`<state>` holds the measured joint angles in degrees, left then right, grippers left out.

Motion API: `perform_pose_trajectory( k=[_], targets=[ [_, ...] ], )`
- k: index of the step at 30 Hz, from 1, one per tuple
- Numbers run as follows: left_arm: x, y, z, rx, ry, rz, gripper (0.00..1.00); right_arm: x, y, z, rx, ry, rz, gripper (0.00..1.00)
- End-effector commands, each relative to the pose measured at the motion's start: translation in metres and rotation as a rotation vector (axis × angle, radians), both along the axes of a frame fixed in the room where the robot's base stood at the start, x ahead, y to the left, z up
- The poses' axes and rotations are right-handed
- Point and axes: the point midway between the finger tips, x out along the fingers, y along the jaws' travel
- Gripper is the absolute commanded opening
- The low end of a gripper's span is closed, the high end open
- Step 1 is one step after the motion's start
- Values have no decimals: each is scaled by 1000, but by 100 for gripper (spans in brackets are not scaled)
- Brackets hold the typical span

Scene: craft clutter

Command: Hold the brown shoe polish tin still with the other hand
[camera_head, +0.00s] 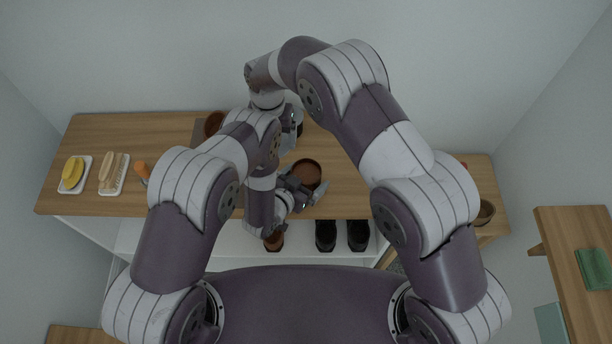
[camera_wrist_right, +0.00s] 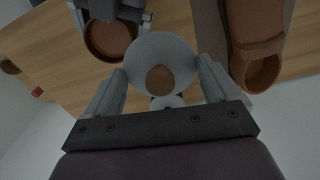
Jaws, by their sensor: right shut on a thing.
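The brown shoe polish tin (camera_head: 307,173) is round and stands on the wooden bench near its front edge. It also shows in the right wrist view (camera_wrist_right: 110,41), at top left. My left gripper (camera_head: 304,193) is open at the tin, with a finger on either side; I cannot tell whether they touch it. My right gripper (camera_head: 294,128) is behind the tin, largely hidden by my arms in the head view. In the right wrist view it is shut on a pale round thing (camera_wrist_right: 143,50) with a brown round middle, perhaps a lid.
A brown shoe (camera_wrist_right: 258,22) lies on a grey mat beside my right gripper. At the bench's left are a tray with a yellow thing (camera_head: 72,173), a brush tray (camera_head: 113,173) and an orange-handled tool (camera_head: 142,171). Dark boots (camera_head: 326,236) stand on the shelf below.

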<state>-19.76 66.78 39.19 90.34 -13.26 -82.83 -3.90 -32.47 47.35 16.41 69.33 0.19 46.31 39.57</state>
Motion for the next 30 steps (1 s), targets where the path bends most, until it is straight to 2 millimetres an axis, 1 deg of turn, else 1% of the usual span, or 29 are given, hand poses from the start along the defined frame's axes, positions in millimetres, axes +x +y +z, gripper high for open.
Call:
perform_pose_trajectory(
  k=[1,4,7,15,18,22,30],
  targets=[
    [3,1,2,-2,-6,5,100,-3,-3,-4,-12,11,10,41],
    [3,2,3,-3,-8,6,100,-4,-4,-5,-13,14,11,41],
    [-3,7,7,-2,-7,7,100,-4,-5,-6,-15,15,13,41],
    [-43,32,24,0,-1,5,100,-3,-4,-5,-12,11,10,41],
    [-54,38,29,-1,-1,2,100,-3,-4,-4,-11,9,9,41],
    [-60,41,31,0,-1,2,100,-2,-4,-4,-9,8,8,41],
    [-60,41,31,0,0,1,100,-2,-3,-3,-8,7,7,41]
  ],
)
